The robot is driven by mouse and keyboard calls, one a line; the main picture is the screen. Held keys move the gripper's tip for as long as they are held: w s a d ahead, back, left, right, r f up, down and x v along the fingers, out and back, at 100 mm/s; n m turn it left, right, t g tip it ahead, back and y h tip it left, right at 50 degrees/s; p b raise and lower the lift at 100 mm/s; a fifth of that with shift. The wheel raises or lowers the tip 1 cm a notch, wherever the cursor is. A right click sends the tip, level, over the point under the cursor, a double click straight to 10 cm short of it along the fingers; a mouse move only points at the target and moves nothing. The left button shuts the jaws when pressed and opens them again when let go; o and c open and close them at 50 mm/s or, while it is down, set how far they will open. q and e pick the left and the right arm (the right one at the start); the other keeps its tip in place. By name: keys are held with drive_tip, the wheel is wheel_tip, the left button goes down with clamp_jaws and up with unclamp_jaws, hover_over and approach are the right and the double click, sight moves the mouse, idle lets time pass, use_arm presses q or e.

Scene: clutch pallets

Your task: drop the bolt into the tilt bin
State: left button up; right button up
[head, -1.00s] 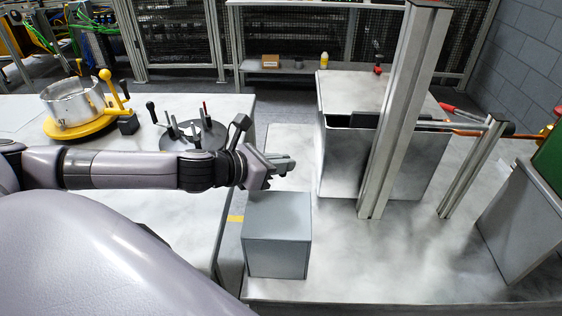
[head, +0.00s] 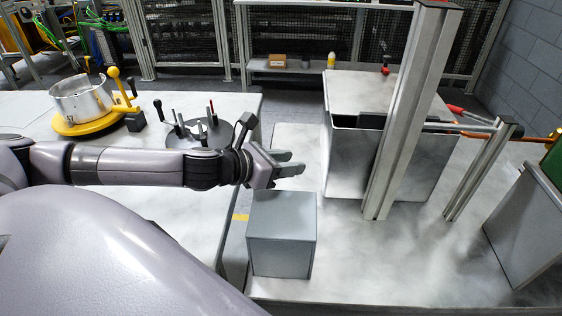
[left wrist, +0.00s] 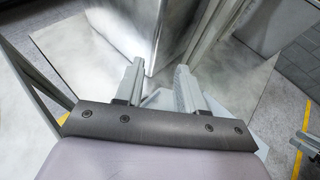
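My left gripper (head: 296,162) is open above the far edge of a small grey box (head: 281,240). In the left wrist view its two fingers (left wrist: 160,68) stand apart with nothing visible held between them. No bolt can be made out in either view. The small grey box stands on the light metal surface. A large metal bin (head: 350,162) with a dark opening at its top stands just right of and beyond the gripper. No label shows which container is the tilt bin.
A metal post (head: 412,115) and a shorter post (head: 482,170) stand by the large bin. On the left table (head: 190,215) are a metal ring on a yellow base (head: 80,105) and a dark round fixture (head: 200,132). Bare surface lies right of the small box.

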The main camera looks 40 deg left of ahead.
use_arm(q)
drive_tip(key=shift+b+v, duration=1.75)
drive_tip(key=shift+v, duration=1.75)
drive_tip(key=shift+s, duration=0.15)
